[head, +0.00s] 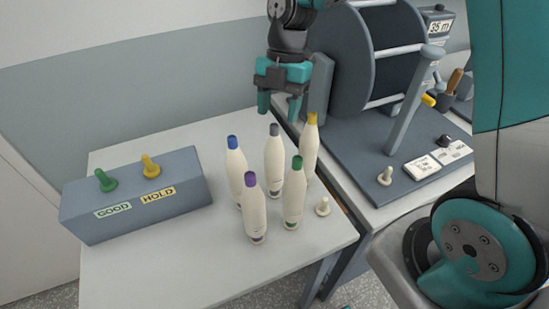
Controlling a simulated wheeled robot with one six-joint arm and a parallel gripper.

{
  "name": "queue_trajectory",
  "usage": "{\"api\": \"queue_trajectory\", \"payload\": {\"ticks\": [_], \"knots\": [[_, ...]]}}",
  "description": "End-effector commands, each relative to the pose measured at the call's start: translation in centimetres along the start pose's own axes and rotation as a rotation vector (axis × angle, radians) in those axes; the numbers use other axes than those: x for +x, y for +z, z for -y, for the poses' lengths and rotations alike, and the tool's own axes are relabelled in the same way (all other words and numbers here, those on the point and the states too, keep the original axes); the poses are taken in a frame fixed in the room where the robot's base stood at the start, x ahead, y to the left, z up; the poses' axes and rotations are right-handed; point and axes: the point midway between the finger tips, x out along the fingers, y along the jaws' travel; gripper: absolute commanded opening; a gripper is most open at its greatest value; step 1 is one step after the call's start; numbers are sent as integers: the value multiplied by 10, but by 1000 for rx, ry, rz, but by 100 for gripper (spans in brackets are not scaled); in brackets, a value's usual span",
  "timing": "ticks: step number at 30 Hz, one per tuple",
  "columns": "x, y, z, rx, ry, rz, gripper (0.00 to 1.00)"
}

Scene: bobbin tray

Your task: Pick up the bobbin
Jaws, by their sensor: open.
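Several cream, bottle-shaped bobbins stand upright in a cluster on the light table. Their tips are blue (233,142), grey (274,130), yellow (312,118), purple (250,179) and green (297,162). The purple-tipped bobbin (254,213) and the green-tipped bobbin (294,200) are at the front. The grey-tipped bobbin (273,159) and the yellow-tipped bobbin (309,150) are behind, and the blue-tipped bobbin (237,168) is at the left. My gripper (279,107) is open and empty, pointing down, and appears just above the grey tip in the picture. Its exact depth is unclear.
A grey box (137,199) marked GOOD and HOLD has a green peg (105,181) and a yellow peg (151,166). A large reel machine (352,65) is behind right. The front-left table (157,258) is clear.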

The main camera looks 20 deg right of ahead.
Motion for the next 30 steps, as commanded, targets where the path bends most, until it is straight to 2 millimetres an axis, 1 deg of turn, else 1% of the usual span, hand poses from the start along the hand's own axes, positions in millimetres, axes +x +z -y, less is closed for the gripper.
{"api": "queue_trajectory", "payload": {"ticks": [4, 6, 9, 12, 17, 20, 21, 23, 24, 25, 30], "knots": [[19, -5, -1, 0, -8, -5, 55], [32, -4, -1, -1, -7, -5, 55], [42, -4, -2, -1, -4, -3, 55], [47, -4, -2, -1, -3, -2, 55], [47, -3, -2, -1, -2, -1, 55], [47, -3, -2, -1, -2, -1, 34], [47, -3, -2, -1, -2, -1, 25], [47, -3, -2, -1, -2, -1, 11], [47, -3, -2, -1, -2, -1, 2], [47, -3, -2, -1, -2, -1, 0], [46, -3, -2, -1, -1, -1, 0]]}}
